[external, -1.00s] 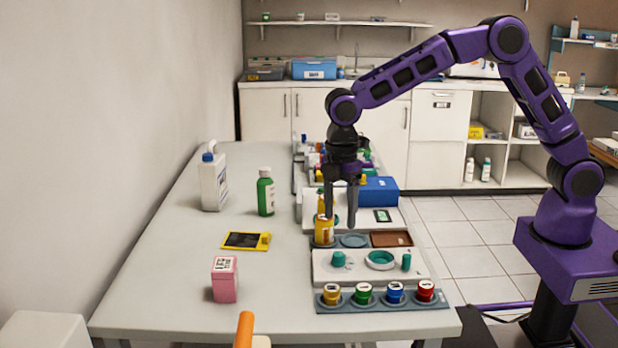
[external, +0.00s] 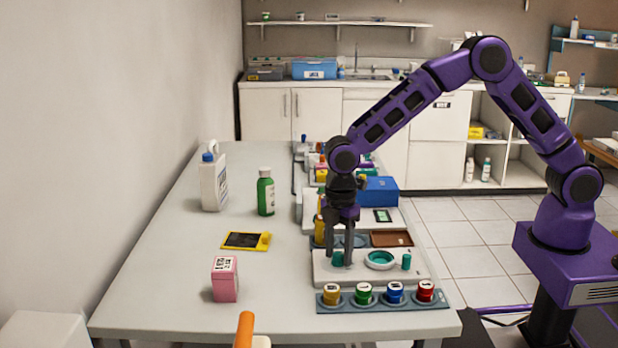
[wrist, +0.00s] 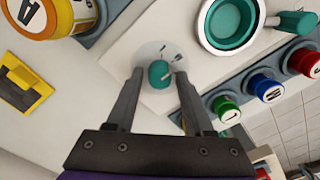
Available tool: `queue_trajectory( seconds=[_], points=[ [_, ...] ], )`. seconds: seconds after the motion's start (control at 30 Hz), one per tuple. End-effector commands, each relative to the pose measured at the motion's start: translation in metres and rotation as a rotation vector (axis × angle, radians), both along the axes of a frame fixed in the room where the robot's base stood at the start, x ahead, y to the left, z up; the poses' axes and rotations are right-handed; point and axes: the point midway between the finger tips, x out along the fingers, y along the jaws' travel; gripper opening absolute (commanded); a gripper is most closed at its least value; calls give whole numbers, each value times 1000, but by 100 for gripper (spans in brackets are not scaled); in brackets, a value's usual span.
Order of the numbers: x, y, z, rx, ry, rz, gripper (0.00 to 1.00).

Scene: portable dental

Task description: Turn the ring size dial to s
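The ring size dial (external: 337,259) is a small teal knob on a white panel (external: 395,268). In the wrist view the dial (wrist: 158,72) sits between my fingertips, on a pale round plate with small marks. A light pointer line on it points toward the right finger; I cannot read the letters for certain. My gripper (external: 339,256) points down at the dial. Its fingers (wrist: 159,80) are open, one on each side of the dial, with visible gaps. The external view partly hides the dial behind the fingers.
A teal ring bowl (external: 381,259) and a teal peg (external: 406,262) stand right of the dial. A rack with yellow, green, blue and red-lidded jars (external: 363,293) lies in front. A yellow jar (wrist: 38,20) stands close behind.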

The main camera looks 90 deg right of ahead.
Motion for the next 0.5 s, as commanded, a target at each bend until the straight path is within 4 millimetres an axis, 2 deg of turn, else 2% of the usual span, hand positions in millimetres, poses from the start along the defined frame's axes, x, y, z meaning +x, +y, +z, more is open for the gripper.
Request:
queue_trajectory(
  seconds=[0.03,0.27,0.5],
  points=[
    [0,0,0,0,0,0,42],
    [0,0,0,0,0,0,0],
    [0,0,0,0,0,-4,0]
  ],
)
